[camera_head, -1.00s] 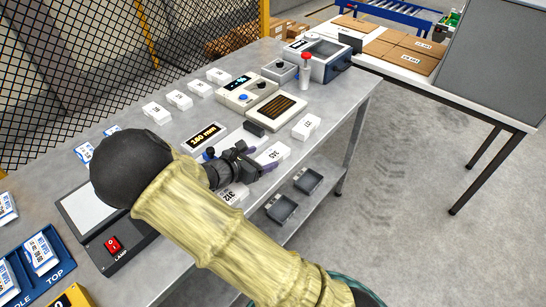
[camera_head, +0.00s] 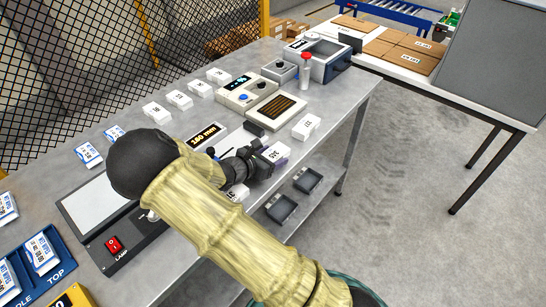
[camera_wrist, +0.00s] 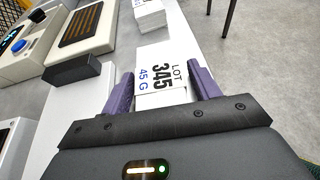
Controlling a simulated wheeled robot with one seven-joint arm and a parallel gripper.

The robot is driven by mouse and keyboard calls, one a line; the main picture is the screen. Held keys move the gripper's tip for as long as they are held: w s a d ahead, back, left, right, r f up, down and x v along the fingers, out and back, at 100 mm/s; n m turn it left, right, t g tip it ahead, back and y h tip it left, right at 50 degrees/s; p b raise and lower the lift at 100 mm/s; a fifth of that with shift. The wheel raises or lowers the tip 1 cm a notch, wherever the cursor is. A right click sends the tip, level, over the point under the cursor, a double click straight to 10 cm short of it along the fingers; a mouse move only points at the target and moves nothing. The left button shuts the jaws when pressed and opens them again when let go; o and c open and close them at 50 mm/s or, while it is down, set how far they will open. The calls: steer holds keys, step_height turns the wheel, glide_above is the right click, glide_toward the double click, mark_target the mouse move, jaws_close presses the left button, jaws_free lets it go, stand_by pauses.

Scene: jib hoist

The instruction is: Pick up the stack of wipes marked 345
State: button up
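The stack of wipes marked 345 (camera_head: 276,153) is a white block near the table's front edge. In the wrist view its top label reads LOT 345, 45 G (camera_wrist: 160,72). My gripper (camera_wrist: 163,92) has its two purple fingers on either side of the stack, with a narrow gap showing beside it; it looks open, and I see no clear grip. In the head view my gripper (camera_head: 268,160) reaches the stack from the left, and my arm hides part of the fingers. The stack appears to rest on the table.
Another white stack (camera_head: 237,193) sits beside my gripper, partly hidden by my arm. A further stack (camera_head: 305,127) lies beyond. The table edge is near.

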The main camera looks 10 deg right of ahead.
mark_target(272, 155)
steer(key=c, duration=0.8)
steer(key=shift+o, duration=0.2)
step_height(272, 155, up, 10)
stand_by(0.3)
